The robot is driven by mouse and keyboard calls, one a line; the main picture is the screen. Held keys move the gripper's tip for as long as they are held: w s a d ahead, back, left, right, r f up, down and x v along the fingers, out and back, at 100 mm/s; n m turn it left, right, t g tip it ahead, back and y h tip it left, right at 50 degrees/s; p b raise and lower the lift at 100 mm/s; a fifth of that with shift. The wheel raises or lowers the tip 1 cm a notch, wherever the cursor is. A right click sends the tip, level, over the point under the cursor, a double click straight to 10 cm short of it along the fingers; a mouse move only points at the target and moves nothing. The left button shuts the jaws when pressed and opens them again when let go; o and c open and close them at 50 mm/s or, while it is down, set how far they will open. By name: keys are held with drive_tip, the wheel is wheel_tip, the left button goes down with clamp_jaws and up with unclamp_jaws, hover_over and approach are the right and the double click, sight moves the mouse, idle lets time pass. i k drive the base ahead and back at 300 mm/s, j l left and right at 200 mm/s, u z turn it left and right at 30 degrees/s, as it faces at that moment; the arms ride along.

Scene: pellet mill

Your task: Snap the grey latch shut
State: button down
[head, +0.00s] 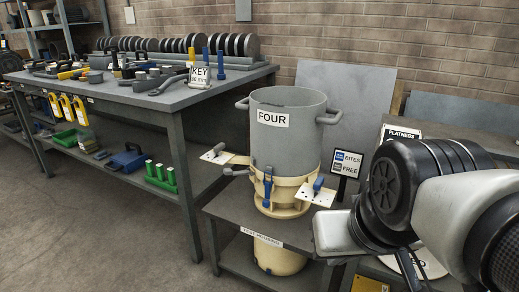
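A grey pot labelled FOUR (287,140) sits on a cream collar (288,190) on a dark stand. A blue latch (267,186) stands upright on the collar's front. A blue-grey lever (318,185) sticks up over a perforated white plate (312,195) at the right. A darker grey lever (217,149) is over another white plate (215,158) at the left.
The stand top (232,207) has a little bare room at its front left. A BITES/FREE sign (347,163) stands close behind the right lever. A workbench (150,95) full of tools is at the left, with open floor before it.

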sight(227, 171)
drive_tip(key=i+j+u, duration=0.1)
drive_tip(key=i+j, duration=0.3)
drive_tip(key=i+j+u, duration=0.1)
drive_tip(key=i+j, duration=0.2)
drive_tip(key=i, duration=0.25)
